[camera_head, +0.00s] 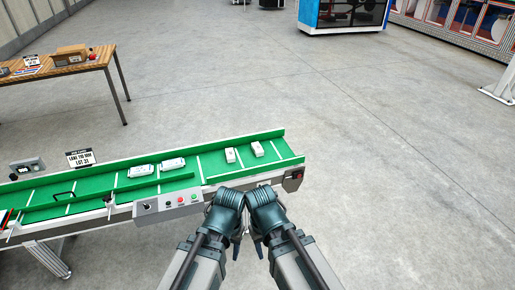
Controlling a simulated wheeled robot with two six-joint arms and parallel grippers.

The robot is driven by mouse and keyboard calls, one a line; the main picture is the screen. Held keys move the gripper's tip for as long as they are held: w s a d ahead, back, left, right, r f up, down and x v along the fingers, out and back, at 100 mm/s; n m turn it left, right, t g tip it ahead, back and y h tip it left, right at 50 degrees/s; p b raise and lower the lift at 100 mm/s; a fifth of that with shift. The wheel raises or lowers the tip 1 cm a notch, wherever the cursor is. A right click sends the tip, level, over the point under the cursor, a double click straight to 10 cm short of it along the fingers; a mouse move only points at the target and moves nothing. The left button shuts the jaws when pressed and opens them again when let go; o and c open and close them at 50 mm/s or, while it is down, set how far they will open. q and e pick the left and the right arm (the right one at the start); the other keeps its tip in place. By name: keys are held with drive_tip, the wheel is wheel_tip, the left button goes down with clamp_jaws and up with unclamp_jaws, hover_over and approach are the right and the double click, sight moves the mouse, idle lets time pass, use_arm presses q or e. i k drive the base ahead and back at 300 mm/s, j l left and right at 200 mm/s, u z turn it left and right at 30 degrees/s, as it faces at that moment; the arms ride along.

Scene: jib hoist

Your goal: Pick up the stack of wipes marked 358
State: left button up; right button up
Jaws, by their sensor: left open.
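Two white packs lie on the right part of the green conveyor belt (214,170): a left one (230,155) and a right one (257,149). Two longer white packs, one (141,171) and another (172,164), lie further left on it. Any number on the packs is too small to read, so I cannot tell which is the stack marked 358. My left gripper (237,246) is open, in front of the conveyor's near edge and apart from the packs. My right gripper (259,247) is close beside it; its fingers are too small to judge.
A control box (168,206) with buttons sits on the conveyor's near side. A sign (81,158) reading LOT 31 stands at its far left side. A wooden table (60,72) with a cardboard box (71,54) is at the upper left.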

sight(231, 158)
drive_tip(key=z, duration=0.25)
drive_tip(key=i+j+z, duration=0.15)
drive_tip(key=z, duration=0.2)
drive_tip(key=i+j+z, duration=0.4)
drive_tip(key=i+j, duration=0.15)
drive_tip(key=j, duration=0.15)
drive_tip(key=i+j, duration=0.2)
drive_tip(key=j, duration=0.15)
drive_tip(key=i+j+z, duration=0.15)
drive_tip(key=j, duration=0.25)
drive_tip(key=i, duration=0.1)
